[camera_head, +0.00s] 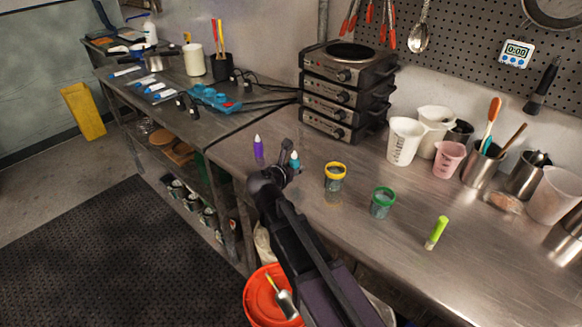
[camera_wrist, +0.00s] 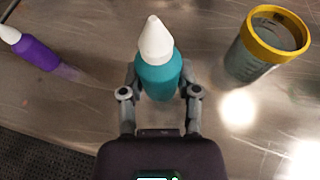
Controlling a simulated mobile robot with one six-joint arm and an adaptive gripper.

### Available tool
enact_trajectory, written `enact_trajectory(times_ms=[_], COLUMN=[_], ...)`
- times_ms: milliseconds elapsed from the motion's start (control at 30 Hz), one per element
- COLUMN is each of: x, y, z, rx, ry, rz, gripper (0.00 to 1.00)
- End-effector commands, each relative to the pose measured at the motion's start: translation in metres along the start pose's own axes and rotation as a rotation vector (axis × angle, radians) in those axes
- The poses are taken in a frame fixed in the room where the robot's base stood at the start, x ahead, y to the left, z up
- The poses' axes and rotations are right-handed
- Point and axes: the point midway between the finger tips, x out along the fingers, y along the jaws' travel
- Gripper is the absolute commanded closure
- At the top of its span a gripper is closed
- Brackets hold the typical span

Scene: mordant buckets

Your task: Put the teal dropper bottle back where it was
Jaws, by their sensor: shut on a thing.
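The teal dropper bottle (camera_wrist: 158,76) with a white pointed cap is between the two fingers of my gripper (camera_wrist: 160,88) in the wrist view. The fingers are shut on its sides. In the head view the bottle (camera_head: 294,160) shows only in part behind my gripper (camera_head: 287,168), near the left end of the steel table (camera_head: 330,237). Its base is hidden, so I cannot tell whether it touches the table.
A purple dropper bottle (camera_head: 258,149) stands left of my gripper. A yellow-rimmed jar (camera_head: 334,179) and a green-rimmed jar (camera_head: 382,202) stand to the right, then a lime bottle (camera_head: 436,233). Stacked hot plates (camera_head: 345,92) stand behind. An orange bucket (camera_head: 262,301) is below the table's front edge.

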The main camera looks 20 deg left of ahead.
Motion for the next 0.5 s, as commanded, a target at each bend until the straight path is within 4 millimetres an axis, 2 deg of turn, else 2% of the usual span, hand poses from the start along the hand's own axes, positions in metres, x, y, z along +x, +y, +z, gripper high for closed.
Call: enact_trajectory(times_ms=[33,200,500], x=[0.011,0.032,0.044], y=[0.010,0.028,0.037], z=[0.003,0.009,0.013], rx=[0.001,0.001,0.000], ry=[0.000,0.000,0.000], rz=[-0.001,0.001,0.001], gripper=[1.00,1.00,1.00])
